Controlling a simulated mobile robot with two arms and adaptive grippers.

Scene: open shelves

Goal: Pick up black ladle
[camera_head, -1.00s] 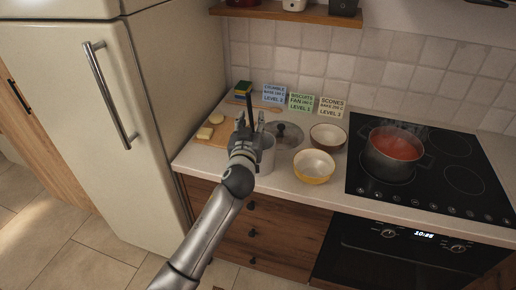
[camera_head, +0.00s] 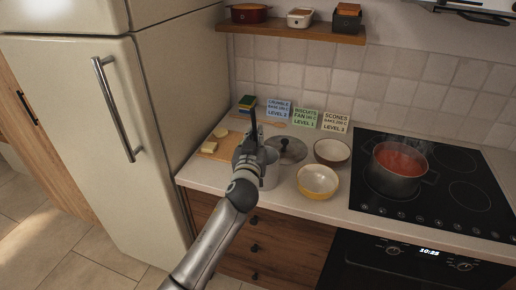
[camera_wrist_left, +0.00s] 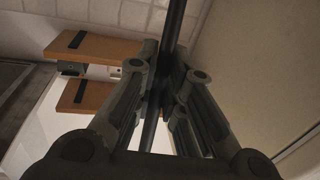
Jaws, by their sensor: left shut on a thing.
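The black ladle shows as a thin dark handle (camera_head: 253,118), standing nearly upright from my left gripper (camera_head: 256,143) in the head view. In the left wrist view, the black handle (camera_wrist_left: 174,30) runs between the fingers of my left gripper (camera_wrist_left: 163,80), which are shut on it. The ladle's bowl is hidden. A light grey cylindrical container (camera_head: 270,176) stands just behind and right of my left gripper, partly covered by it. I cannot tell whether the ladle's lower end is inside it. My right gripper is not in view.
A cutting board (camera_head: 228,150) with food pieces lies left of the gripper. A glass lid (camera_head: 288,149), a brown-rimmed bowl (camera_head: 332,151) and a yellow bowl (camera_head: 317,181) stand to the right. A steaming pot (camera_head: 397,170) is on the hob. A fridge (camera_head: 80,130) stands left; a shelf (camera_head: 290,29) hangs above.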

